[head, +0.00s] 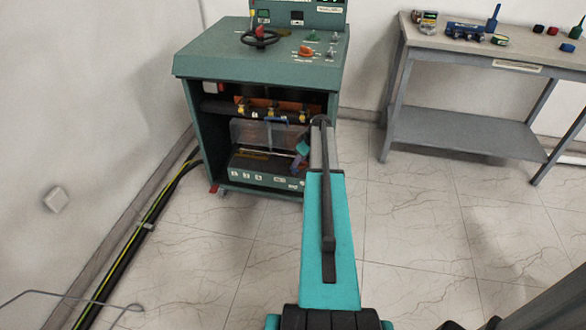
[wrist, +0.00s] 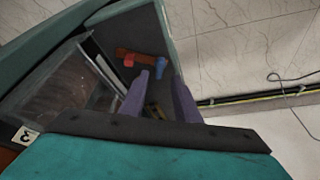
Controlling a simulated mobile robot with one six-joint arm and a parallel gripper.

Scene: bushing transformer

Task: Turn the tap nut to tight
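A green cabinet (head: 250,62) with an open front stands ahead. Inside it, an orange bar (head: 270,107) carries several yellow fittings above a clear box (head: 262,134). My arm reaches toward the right side of the opening, and my gripper (wrist: 161,76) is hard to make out in the head view. In the wrist view its two purple fingers are apart with nothing held between them. Beyond the fingertips are a brown-orange bar (wrist: 140,57), a red piece (wrist: 129,61) and a blue piece (wrist: 160,67). I cannot tell which part is the tap nut.
The cabinet top has a black handwheel (head: 259,38) and knobs. A grey workbench (head: 480,47) with several small items stands at the right. Cables (head: 150,222) run along the left wall. The tiled floor between is clear.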

